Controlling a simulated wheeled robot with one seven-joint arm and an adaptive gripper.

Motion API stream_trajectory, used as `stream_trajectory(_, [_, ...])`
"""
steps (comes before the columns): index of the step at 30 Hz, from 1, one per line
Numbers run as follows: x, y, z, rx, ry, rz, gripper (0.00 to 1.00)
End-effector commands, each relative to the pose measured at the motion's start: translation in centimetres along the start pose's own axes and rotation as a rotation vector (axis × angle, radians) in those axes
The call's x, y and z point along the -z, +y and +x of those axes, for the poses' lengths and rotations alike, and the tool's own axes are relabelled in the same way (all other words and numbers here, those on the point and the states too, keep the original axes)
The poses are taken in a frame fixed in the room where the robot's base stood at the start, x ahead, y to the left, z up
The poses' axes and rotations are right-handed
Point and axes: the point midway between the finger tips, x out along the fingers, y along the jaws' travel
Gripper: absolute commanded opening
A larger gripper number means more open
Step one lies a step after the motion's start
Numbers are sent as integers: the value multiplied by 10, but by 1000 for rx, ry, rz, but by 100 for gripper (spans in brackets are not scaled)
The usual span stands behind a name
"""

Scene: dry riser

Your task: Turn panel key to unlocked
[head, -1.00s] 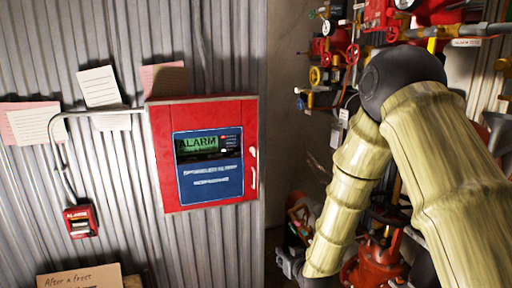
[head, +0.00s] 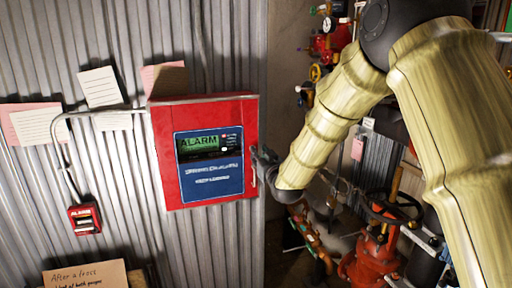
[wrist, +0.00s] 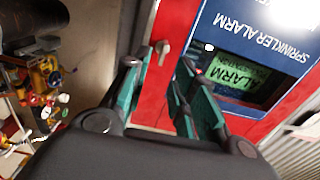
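The red alarm panel (head: 165,165) hangs on the corrugated wall, with a blue face and a lit green display reading ALARM. In the wrist view the panel (wrist: 186,25) appears upside down. A small silver key-like piece (wrist: 163,47) stands out from its red border, near the panel edge.
A small red alarm box (head: 84,218) hangs lower left, joined by a conduit. Paper notes (head: 98,88) are on the wall, and a cardboard sign (head: 88,276) stands below. Red pipework with a valve wheel (head: 393,208) fills the right side beneath my arm.

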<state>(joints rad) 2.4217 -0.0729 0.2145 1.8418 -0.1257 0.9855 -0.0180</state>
Motion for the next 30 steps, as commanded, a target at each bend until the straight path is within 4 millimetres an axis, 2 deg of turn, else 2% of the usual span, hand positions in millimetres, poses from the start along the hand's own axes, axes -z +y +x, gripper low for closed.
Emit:
stream_trajectory(3, [2, 0, 20, 0, -1, -1, 27])
stream_trajectory(9, [1, 0, 43, 0, -1, 0, 27])
stream_trajectory(15, [0, 0, 53, 0, -1, 0, 27])
stream_trajectory(23, [-1, 0, 54, 0, -1, 0, 27])
stream_trajectory(24, [-1, 0, 54, 0, -1, 0, 25])
stream_trajectory(28, [-1, 0, 54, -1, -1, 0, 1])
stream_trajectory(30, [-1, 0, 54, -1, -1, 0, 0])
